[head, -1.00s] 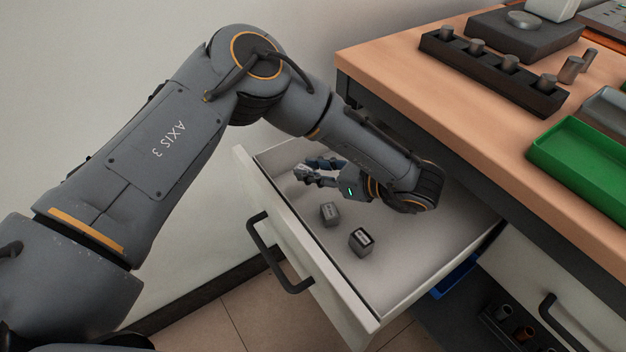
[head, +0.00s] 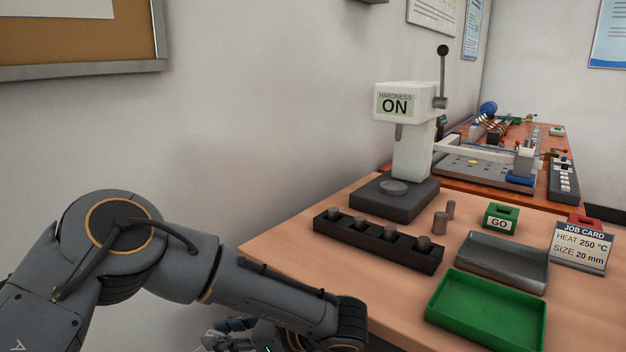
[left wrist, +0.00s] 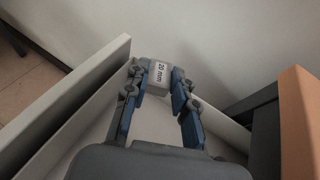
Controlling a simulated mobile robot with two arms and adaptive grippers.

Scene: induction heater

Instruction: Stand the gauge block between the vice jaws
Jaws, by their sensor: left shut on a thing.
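The gauge block (left wrist: 160,73), grey with a white "20 mm" label, is held between the fingertips of my left gripper (left wrist: 159,82) in the left wrist view. The label faces the camera. The gripper is above the open drawer, whose white wall (left wrist: 75,92) is at its left. In the head view my left gripper (head: 222,334) is at the bottom edge, partly cut off and low beside the bench; the block cannot be made out clearly there. I cannot make out the vice in these frames. My right gripper is not in view.
The wooden bench (head: 290,250) has its near edge right of my left arm. On it stand a dark peg rack (head: 375,243), hardness tester (head: 410,150), green tray (head: 487,312), metal tray (head: 502,262), GO box (head: 500,217) and job card (head: 581,248) reading "SIZE 20 mm".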

